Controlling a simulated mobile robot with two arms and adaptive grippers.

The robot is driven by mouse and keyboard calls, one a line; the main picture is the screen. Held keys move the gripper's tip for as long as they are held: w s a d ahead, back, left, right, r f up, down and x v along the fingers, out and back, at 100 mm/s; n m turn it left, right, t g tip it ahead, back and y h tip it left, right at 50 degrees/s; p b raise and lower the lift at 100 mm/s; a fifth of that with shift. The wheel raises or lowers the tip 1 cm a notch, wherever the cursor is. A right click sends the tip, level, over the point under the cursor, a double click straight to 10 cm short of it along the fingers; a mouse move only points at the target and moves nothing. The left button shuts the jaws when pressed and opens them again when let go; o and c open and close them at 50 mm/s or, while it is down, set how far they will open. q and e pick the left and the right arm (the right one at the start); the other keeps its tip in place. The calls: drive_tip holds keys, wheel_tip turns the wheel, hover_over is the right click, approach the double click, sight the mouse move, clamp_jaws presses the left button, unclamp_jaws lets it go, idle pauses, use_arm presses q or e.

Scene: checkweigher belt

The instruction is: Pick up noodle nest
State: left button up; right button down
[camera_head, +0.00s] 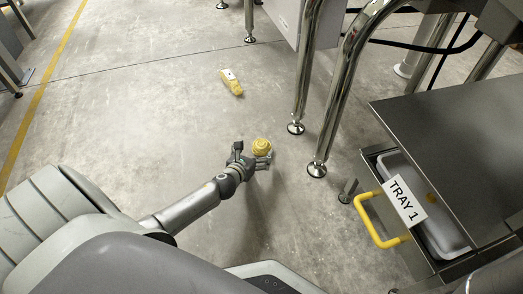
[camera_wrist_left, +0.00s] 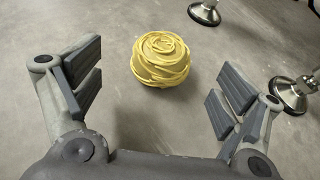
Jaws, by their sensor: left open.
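The noodle nest (camera_head: 261,147) is a round yellow coil of strands on the grey concrete floor. In the left wrist view the nest (camera_wrist_left: 160,59) lies ahead of my left gripper (camera_wrist_left: 157,90), roughly centred beyond its two fingers. In the head view my left gripper (camera_head: 251,158) is low over the floor, right at the nest. Its fingers are spread wide and hold nothing; I see no contact with the nest. My right gripper is not in view.
A yellow and white packet (camera_head: 231,82) lies on the floor farther back. Shiny metal legs (camera_head: 339,95) with round feet stand just right of the nest. At the right, an open drawer labelled TRAY 1 (camera_head: 405,200) has a yellow handle (camera_head: 375,225). Floor to the left is clear.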

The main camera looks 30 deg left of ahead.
sight(259, 149)
use_arm(q)
drive_tip(key=b+x, duration=0.4)
drive_tip(key=x, duration=0.1)
drive_tip(key=shift+s+d+f, duration=0.1)
drive_tip(key=shift+d+f, duration=0.1)
drive_tip(key=shift+w+a, duration=0.1)
drive_tip(key=shift+w, duration=0.2)
drive_tip(key=c, duration=1.1)
drive_tip(key=shift+c, duration=0.3)
drive_tip(key=shift+r, duration=0.15)
